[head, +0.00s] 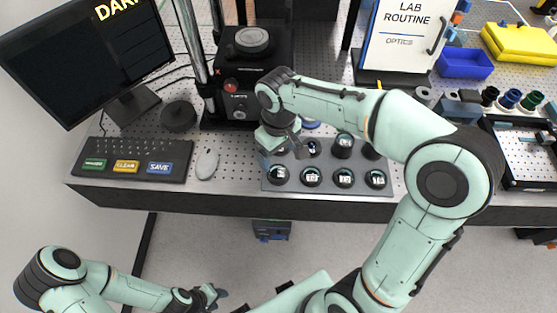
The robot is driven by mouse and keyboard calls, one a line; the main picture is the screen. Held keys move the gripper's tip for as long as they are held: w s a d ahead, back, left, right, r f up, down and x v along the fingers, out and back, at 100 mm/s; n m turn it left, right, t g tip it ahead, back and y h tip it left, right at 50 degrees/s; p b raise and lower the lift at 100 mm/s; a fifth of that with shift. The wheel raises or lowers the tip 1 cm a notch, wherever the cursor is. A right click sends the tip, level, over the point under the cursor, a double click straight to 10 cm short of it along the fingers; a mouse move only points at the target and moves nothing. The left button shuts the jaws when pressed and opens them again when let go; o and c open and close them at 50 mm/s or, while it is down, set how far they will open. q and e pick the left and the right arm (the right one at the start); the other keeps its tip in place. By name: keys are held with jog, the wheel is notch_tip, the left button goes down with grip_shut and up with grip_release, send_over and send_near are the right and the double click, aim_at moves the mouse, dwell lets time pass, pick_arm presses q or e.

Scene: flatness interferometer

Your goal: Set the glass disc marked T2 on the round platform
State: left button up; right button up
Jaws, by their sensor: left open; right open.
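Several dark round holders with pale-labelled glass discs, such as the front-row one (344,178), sit in rows on a grey tray (327,188) near the bench's front edge. Their labels are too small for me to tell which is T2. My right gripper (281,151) is open above the tray's left side and hides part of the back row. The round platform (252,39) is on top of the black instrument (265,75), behind my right gripper, and looks bare. My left gripper (213,296) is open and low in front of the bench, away from the discs.
A monitor (80,60), keyboard (130,158), mouse (207,163) and black puck (179,116) occupy the left. A metal post (193,45) rises beside the instrument. A lab routine sign (400,35), blue bin (465,64) and yellow case (520,43) stand at right.

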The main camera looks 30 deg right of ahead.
jog(key=shift+r, duration=1.7)
